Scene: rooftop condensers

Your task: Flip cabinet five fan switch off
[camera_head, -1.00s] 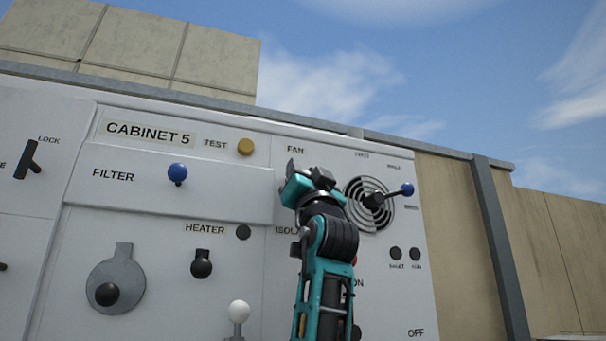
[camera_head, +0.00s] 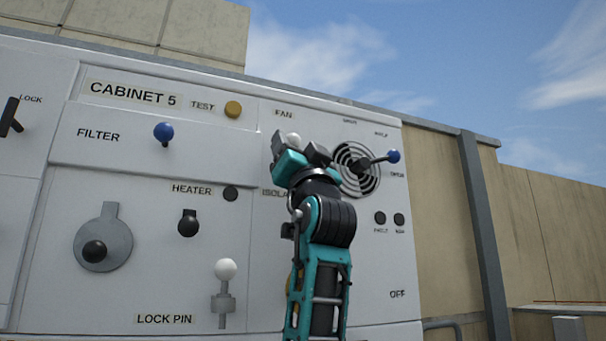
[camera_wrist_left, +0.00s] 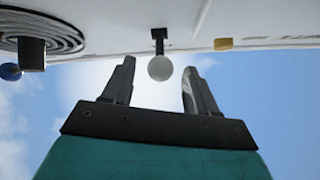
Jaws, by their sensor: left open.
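The Cabinet 5 panel (camera_head: 215,245) is white, and its FAN label (camera_head: 284,114) sits above my left gripper. My left gripper (camera_head: 293,147) is open in front of the panel below that label. A white ball knob (camera_head: 293,139) shows between its fingertips in the head view. In the left wrist view the white knob (camera_wrist_left: 160,68) hangs on a short dark stem from the panel, between the two open fingers (camera_wrist_left: 157,85) and apart from both. The switch's base is hidden behind the gripper in the head view. My right gripper is not in view.
Right of the gripper is a round vent grille (camera_head: 357,169) with a blue-knobbed lever (camera_head: 393,156). To the left are a yellow TEST button (camera_head: 233,109), a blue FILTER knob (camera_head: 163,132), a black HEATER knob (camera_head: 188,223) and a white-topped lock pin (camera_head: 225,269).

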